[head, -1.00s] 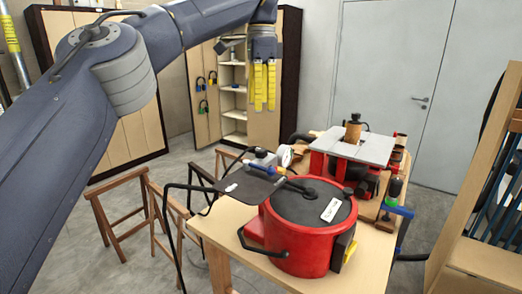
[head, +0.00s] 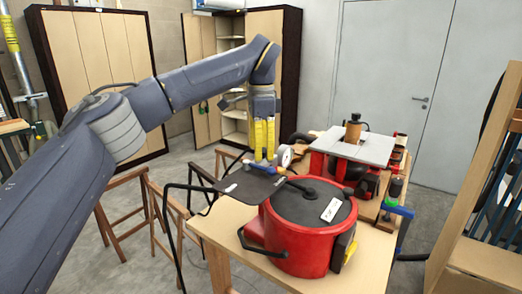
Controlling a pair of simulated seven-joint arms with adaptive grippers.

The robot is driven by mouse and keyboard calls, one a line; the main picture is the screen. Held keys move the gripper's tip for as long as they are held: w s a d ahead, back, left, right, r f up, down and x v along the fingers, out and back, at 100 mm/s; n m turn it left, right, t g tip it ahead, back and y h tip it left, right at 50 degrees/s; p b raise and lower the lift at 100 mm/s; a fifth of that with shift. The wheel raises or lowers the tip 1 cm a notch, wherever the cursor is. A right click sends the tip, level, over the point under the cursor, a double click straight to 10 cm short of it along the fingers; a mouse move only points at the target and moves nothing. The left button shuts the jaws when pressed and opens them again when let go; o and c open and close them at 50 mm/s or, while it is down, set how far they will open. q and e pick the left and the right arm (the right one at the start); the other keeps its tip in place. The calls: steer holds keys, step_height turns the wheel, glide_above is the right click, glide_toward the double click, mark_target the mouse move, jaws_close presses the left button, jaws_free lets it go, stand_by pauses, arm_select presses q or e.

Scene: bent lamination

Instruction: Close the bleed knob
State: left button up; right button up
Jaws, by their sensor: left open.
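The red round pot (head: 305,232) with a dark lid (head: 305,200) stands on the wooden table. I cannot pick out the bleed knob for sure; the top of this fitting is partly hidden by my fingers. My left gripper (head: 264,154) points down with its yellow fingers apart, just left of the gauge, over or around the fitting. Whether it touches is unclear. My right gripper is out of view.
A dark flat plate (head: 250,186) sits left of the pot, close below my left gripper. A red machine with a grey top (head: 368,148) stands behind the pot. Wooden stools (head: 118,215) and open floor lie left of the table (head: 225,222).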

arm_select(q)
steer(key=shift+f, duration=0.1)
steer(key=shift+c, duration=0.5)
jaws_close()
